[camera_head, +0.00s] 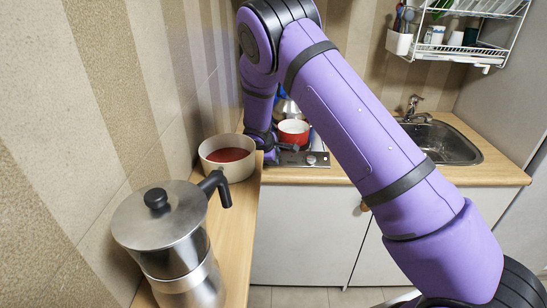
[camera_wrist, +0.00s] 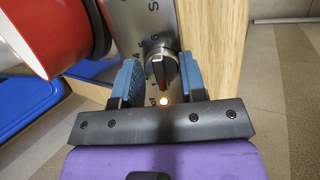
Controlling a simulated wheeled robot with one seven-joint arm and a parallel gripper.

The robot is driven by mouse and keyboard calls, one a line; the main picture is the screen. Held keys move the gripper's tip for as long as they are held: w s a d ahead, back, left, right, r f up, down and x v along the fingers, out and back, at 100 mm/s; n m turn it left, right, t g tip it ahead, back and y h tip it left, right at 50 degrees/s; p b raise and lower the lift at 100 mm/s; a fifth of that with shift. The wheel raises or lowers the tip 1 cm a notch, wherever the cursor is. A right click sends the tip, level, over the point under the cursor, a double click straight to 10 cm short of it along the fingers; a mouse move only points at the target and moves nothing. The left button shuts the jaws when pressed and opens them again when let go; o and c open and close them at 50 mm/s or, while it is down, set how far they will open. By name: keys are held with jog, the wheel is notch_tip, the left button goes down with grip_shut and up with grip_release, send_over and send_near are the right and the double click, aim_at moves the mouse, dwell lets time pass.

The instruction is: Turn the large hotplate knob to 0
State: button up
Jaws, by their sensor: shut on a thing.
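A dark round hotplate knob (camera_wrist: 163,70) with a silver face and a red mark sits on the metal control panel (camera_wrist: 137,20) in the wrist view. My gripper (camera_wrist: 157,80) has its two blue fingers on either side of this knob and is shut on it. Printed marks around the knob are partly covered by the knob and fingers, and I cannot read its setting. A small lamp (camera_wrist: 163,101) glows beside the knob. In the head view the hob panel (camera_head: 303,163) shows at the counter's left end, with a knob (camera_head: 311,159) on it; my arm hides part of the hob.
A red pot (camera_head: 293,132) stands on the hob, close to the fingers in the wrist view (camera_wrist: 45,35). A cream pot (camera_head: 228,160) with red contents and a steel lidded pot (camera_head: 165,220) stand on the left counter. A sink (camera_head: 440,141) is at right.

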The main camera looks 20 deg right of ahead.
jog(key=shift+n, duration=0.4)
jog(key=o, duration=0.9)
jog(key=shift+c, duration=0.2)
jog(key=v, duration=1)
jog(key=shift+s+a+r, duration=0.2)
jog(key=shift+s, duration=0.05)
